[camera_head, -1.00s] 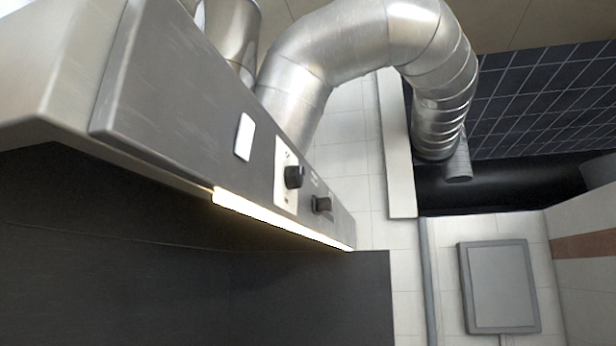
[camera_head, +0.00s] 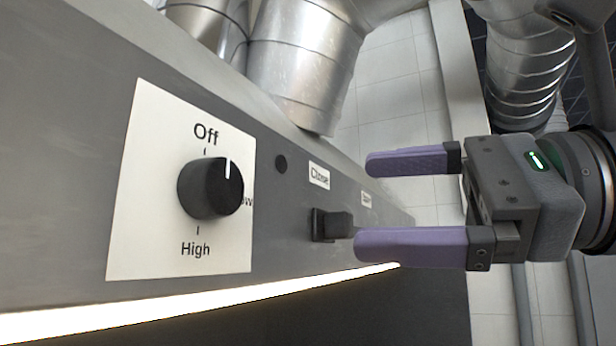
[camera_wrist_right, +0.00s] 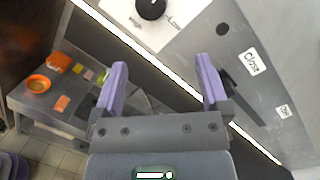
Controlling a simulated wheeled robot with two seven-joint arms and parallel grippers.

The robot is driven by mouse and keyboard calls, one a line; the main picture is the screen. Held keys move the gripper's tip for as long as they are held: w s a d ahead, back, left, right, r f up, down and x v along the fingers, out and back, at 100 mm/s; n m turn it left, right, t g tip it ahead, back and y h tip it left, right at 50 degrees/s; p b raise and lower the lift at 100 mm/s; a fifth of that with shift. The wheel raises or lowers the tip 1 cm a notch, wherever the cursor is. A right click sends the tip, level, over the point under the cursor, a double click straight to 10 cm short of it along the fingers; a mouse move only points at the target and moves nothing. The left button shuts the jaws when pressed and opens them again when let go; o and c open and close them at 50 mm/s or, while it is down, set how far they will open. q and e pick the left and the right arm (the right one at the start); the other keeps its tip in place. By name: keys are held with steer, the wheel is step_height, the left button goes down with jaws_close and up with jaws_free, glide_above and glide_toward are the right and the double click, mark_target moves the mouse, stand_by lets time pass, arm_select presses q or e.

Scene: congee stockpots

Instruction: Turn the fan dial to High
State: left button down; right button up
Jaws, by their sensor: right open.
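The fan dial is a black round knob (camera_head: 205,188) on a white plate (camera_head: 135,215) on the grey hood front, in the head view. Off is printed above it, High below, and a label on its right is partly hidden by the knob. The knob's white mark sits on its upper part, towards Off. My right gripper (camera_head: 365,205) is open and empty, to the right of the dial and apart from it. In the right wrist view, the knob (camera_wrist_right: 151,8) is at the top edge, beyond the open fingertips (camera_wrist_right: 162,68). My left gripper is not in view.
A small black lever (camera_head: 330,225) stands between the dial and my right gripper, close to the lower finger; contact cannot be told. A Close label (camera_head: 319,174) is above it. A bright light strip (camera_head: 200,306) runs along the hood's lower edge. Metal ducts (camera_head: 300,70) rise behind.

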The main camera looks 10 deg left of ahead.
mark_target(229, 188)
steer(key=shift+n, duration=0.6)
steer(key=a, duration=0.2)
steer(key=s+a+r+p, duration=0.1)
steer(key=a, duration=0.1)
steer(key=s+a+p, duration=0.1)
steer(key=shift+a+r, duration=0.3)
steer(key=shift+a, duration=0.1)
steer(key=a, duration=0.1)
steer(key=w+a+p, duration=0.2)
steer(key=a, duration=0.1)
steer(key=shift+f, duration=0.15)
steer(key=shift+s+a+f, duration=0.1)
steer(key=shift+s+a, duration=0.05)
steer(key=shift+a, duration=0.1)
steer(key=shift+d, duration=0.1)
steer(key=c, duration=0.6)
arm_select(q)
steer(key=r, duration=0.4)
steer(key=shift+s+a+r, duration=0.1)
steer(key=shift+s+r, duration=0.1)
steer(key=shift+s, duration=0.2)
arm_select(e)
steer(key=c, duration=0.7)
